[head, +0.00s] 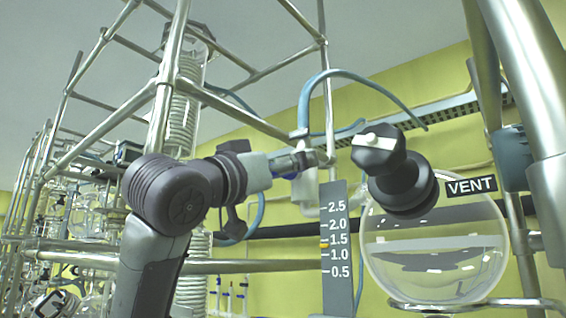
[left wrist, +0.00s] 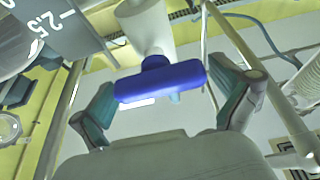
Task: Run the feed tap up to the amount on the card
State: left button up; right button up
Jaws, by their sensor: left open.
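The feed tap's blue handle (left wrist: 160,83) lies crosswise between the fingers of my left gripper (left wrist: 165,85), which is open around it. The white tap body (left wrist: 143,25) is behind it. In the head view, my left gripper (head: 290,165) is at the tap, and the white feed pipe (head: 303,190) hangs beside it. A grey scale card (head: 335,285) reads 0.5 to 2.5 and has a yellow mark near 1.5. Right of it, a round glass vessel (head: 435,285) holds liquid with a visible surface. My right gripper is out of view.
A black vent fitting (head: 405,190) with a white bar on its knob sits before the vessel's top, by a VENT label (head: 471,187). Metal frame posts (head: 520,80) stand at right. Blue hose (head: 330,75) arches over the tap. A coiled condenser (head: 183,110) stands behind my arm.

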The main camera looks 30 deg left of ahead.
pick_arm(q)
jog(key=shift+s, duration=0.1)
jog(key=c, duration=0.9)
jog(key=n+y+b, duration=0.1)
jog(key=n+b, duration=0.1)
jog(key=n, duration=0.1)
jog(key=n+y+b, duration=0.1)
jog(key=n+b, duration=0.1)
jog(key=shift+f+n+y, duration=0.2)
jog(key=shift+n+y, duration=0.2)
jog(key=shift+a+r+n+g+y, duration=0.1)
jog(key=shift+r+n+g+y, duration=0.15)
jog(key=shift+n+y, duration=0.45)
jog(key=o, duration=0.9)
